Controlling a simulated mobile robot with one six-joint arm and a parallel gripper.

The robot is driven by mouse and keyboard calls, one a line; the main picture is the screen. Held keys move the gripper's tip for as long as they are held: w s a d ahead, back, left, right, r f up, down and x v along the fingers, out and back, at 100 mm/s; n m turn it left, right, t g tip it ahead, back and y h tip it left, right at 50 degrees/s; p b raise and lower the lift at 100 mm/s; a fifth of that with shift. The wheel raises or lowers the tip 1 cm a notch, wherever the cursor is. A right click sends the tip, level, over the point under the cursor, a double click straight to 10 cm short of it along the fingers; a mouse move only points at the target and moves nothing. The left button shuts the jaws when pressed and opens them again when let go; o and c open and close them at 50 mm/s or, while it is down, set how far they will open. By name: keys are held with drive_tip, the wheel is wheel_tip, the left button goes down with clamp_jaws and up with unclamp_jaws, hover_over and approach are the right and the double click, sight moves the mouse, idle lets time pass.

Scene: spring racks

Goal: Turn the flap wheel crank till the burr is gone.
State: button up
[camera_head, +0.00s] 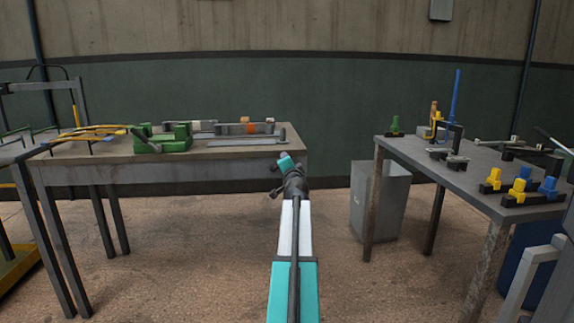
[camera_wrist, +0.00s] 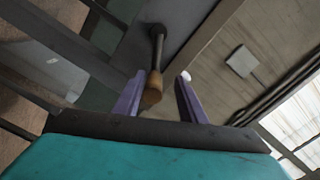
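In the wrist view, a wooden handle (camera_wrist: 154,88) on a dark stem (camera_wrist: 157,42) shows between the two purple fingers of my gripper (camera_wrist: 161,92), closer to the left one. It looks like a crank handle, but I cannot tell for sure. The fingers stand apart, with a gap beside the handle. Whether the handle is between the fingertips or beyond them is unclear. In the head view, my gripper (camera_head: 285,161) is at the end of my arm, near the right end of the left bench; its fingers cannot be made out. I cannot make out the flap wheel or the burr.
The left bench (camera_head: 100,157) bears a green vise-like fixture (camera_head: 162,141) and long bars. The right bench (camera_head: 405,150) holds yellow and blue clamps (camera_head: 519,189) and a blue upright post (camera_head: 455,97). A grey bin (camera_head: 377,205) stands between the benches. The floor there is mostly clear.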

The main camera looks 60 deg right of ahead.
drive_tip(key=shift+a, duration=0.15)
drive_tip(key=shift+s+a, duration=0.45)
drive_tip(key=shift+a, duration=0.15)
drive_tip(key=p+v, duration=0.2)
drive_tip(key=v, duration=1)
idle(0.3)
idle(0.5)
